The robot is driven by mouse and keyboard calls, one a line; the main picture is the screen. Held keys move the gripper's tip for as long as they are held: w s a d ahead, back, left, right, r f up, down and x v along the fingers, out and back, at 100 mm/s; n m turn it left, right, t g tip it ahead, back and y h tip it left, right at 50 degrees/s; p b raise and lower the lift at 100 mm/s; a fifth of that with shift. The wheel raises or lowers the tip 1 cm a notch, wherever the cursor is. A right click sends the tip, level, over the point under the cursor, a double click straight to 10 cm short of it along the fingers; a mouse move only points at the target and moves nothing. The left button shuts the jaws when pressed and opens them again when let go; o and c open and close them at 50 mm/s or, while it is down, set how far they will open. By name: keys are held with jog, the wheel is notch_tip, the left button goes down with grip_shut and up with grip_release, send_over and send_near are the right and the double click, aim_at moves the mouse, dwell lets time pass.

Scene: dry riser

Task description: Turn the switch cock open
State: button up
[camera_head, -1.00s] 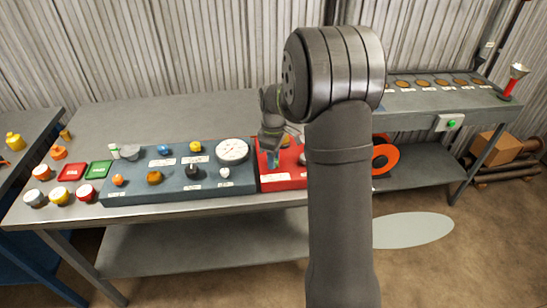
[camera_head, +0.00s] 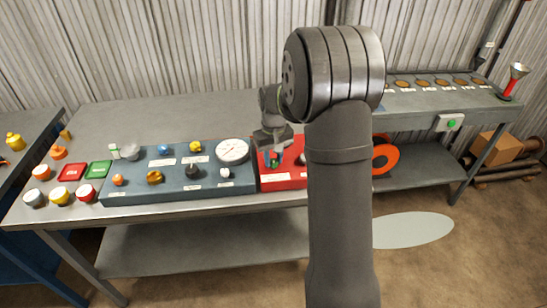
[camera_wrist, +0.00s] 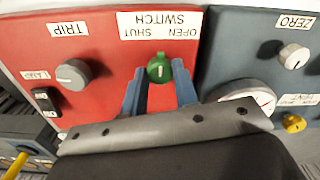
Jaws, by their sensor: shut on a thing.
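The switch cock (camera_wrist: 159,69) is a green round knob with a pale mark on its face. It stands on a red panel (camera_wrist: 102,40), by a white label reading OPEN, SHUT and SWITCH, upside down in the wrist view. My gripper (camera_wrist: 160,86) has its two blue fingers on either side of the knob and is shut on it. In the head view my gripper (camera_head: 273,160) is over the left part of the red panel, and a bit of green shows by the fingers. The rest of the red panel is partly hidden by my arm.
Left of the red panel is a blue-grey panel (camera_head: 135,193) with a round gauge (camera_head: 232,151) and several knobs. A grey TRIP knob (camera_wrist: 72,73) and a black LAMP switch (camera_wrist: 46,101) share the red panel. Coloured jars and trays stand at the bench's left end.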

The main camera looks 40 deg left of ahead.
aim_at(274, 160)
jog(key=m, duration=0.4)
jog(key=shift+m, duration=2.2)
jog(key=o, duration=1)
jog(key=shift+r, duration=0.1)
notch_tip(274, 160, up, 17)
jog(key=shift+r, duration=0.15)
